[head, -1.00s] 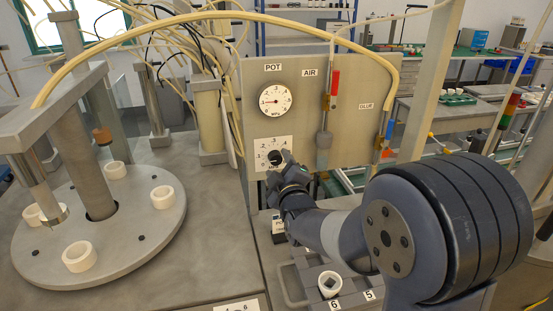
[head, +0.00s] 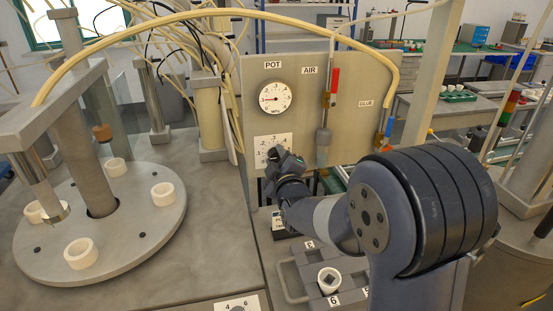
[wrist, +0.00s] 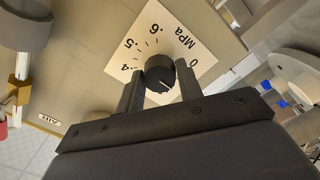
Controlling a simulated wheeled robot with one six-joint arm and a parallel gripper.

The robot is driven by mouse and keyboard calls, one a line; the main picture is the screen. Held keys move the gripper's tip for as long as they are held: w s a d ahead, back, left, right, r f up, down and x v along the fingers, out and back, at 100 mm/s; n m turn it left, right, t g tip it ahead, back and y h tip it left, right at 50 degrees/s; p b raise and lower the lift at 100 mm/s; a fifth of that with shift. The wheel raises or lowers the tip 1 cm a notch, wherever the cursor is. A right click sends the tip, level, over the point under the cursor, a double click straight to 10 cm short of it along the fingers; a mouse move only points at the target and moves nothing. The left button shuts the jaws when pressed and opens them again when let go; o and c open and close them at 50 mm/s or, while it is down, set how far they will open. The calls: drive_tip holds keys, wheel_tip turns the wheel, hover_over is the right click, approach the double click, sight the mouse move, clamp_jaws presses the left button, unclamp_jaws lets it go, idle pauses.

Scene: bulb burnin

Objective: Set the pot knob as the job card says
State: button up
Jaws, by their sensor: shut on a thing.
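The pot knob (wrist: 159,72) is black and round, with a white line on its face. It sits on a white dial plate (wrist: 190,25) marked MPa; 0, .4, .5 and .6 show in the wrist view. My gripper (wrist: 160,80) has one finger on each side of the knob and is shut on it. In the head view, my gripper (head: 279,161) covers the knob and part of the dial plate (head: 262,143). The POT gauge (head: 275,98) is above, its needle towards the left. The knob's exact setting cannot be read.
A grey panel (head: 345,140) carries the dial, an AIR valve with a red handle (head: 333,82) and a GLUE line. A rotary table (head: 125,230) with white rings is at left. A grey tray (head: 312,265) stands below my arm. A partly cut-off card (head: 238,304) is at the bottom.

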drive_tip(key=shift+c, duration=1.1)
drive_tip(key=shift+f+b, duration=0.15)
drive_tip(key=shift+b, duration=0.25)
drive_tip(key=m+b, duration=0.1)
drive_tip(key=b, duration=0.1)
drive_tip(key=shift+f+m+b, duration=0.15)
drive_tip(key=shift+m+b, duration=0.2)
drive_tip(key=shift+m, duration=0.05)
drive_tip(key=m+b, duration=0.2)
drive_tip(key=b, duration=0.1)
drive_tip(key=shift+m+b, duration=0.3)
drive_tip(key=m+b, duration=0.3)
drive_tip(key=b, duration=0.1)
drive_tip(key=shift+m, duration=0.4)
drive_tip(key=m+b, duration=0.5)
drive_tip(key=shift+r+m+b, duration=0.15)
drive_tip(key=shift+m+b, duration=0.65)
drive_tip(key=shift+m, duration=0.35)
drive_tip(key=shift+r+m+b, duration=0.1)
drive_tip(key=shift+m+b, duration=0.65)
drive_tip(key=shift+m, duration=0.4)
